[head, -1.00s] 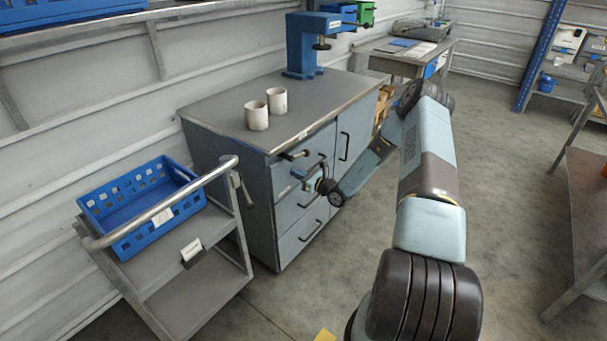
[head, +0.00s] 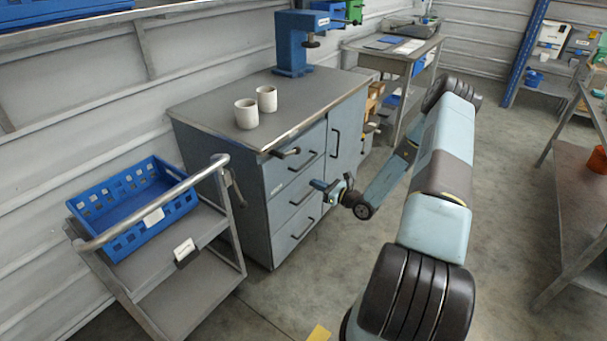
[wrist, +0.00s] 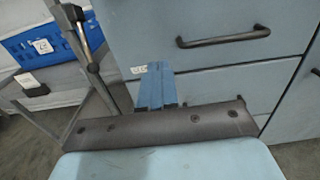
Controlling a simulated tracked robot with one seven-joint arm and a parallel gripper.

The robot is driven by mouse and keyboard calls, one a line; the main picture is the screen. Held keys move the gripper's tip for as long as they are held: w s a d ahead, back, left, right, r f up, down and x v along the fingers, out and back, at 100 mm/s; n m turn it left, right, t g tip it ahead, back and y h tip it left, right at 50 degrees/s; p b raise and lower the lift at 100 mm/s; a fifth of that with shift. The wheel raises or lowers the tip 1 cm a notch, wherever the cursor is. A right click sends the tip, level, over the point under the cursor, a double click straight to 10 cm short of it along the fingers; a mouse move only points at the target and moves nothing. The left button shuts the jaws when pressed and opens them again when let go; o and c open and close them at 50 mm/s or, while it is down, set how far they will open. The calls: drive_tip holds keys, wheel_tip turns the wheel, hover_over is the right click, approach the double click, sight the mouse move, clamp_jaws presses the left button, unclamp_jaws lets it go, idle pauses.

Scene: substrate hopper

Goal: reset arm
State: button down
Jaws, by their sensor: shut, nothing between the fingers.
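My gripper (head: 318,186) is in front of the drawer fronts of the grey-blue cabinet (head: 296,190), with my arm reaching from the lower right of the head view. In the wrist view its blue fingers (wrist: 157,85) are together with nothing between them. They point toward the drawers, and a drawer with a dark bar handle (wrist: 223,38) shows just beyond. In the head view a gap appears between gripper and cabinet, though its exact size is hard to tell.
Two white cups (head: 246,114) and a blue press (head: 294,45) stand on the cabinet top. A cart (head: 205,225) with a blue crate (head: 133,207) is at the left. A grey bench (head: 580,185) stands at the right. Open floor (head: 500,230) lies between.

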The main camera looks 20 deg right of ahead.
drive_tip(key=s+a+r+n+g, duration=0.4)
drive_tip(key=r+n, duration=0.2)
drive_tip(key=r, duration=0.3)
drive_tip(key=s+a+r+n+g, duration=0.4)
drive_tip(key=r+n+g, duration=0.15)
drive_tip(key=r, duration=0.45)
drive_tip(key=s+a+r+n+g, duration=0.45)
drive_tip(key=r+n, duration=0.25)
drive_tip(key=r, duration=0.2)
drive_tip(key=s+d+r+n+t+h, duration=0.2)
drive_tip(key=s+r+n+h, duration=0.3)
drive_tip(key=s+r, duration=0.5)
drive_tip(key=s+d+r+n+t+h, duration=0.2)
drive_tip(key=s+r+n+h, duration=0.3)
drive_tip(key=s+r, duration=0.5)
drive_tip(key=s+t, duration=0.1)
drive_tip(key=s, duration=0.5)
drive_tip(key=shift+s+d+h, duration=0.15)
drive_tip(key=shift+d+h, duration=0.1)
drive_tip(key=shift+h, duration=0.15)
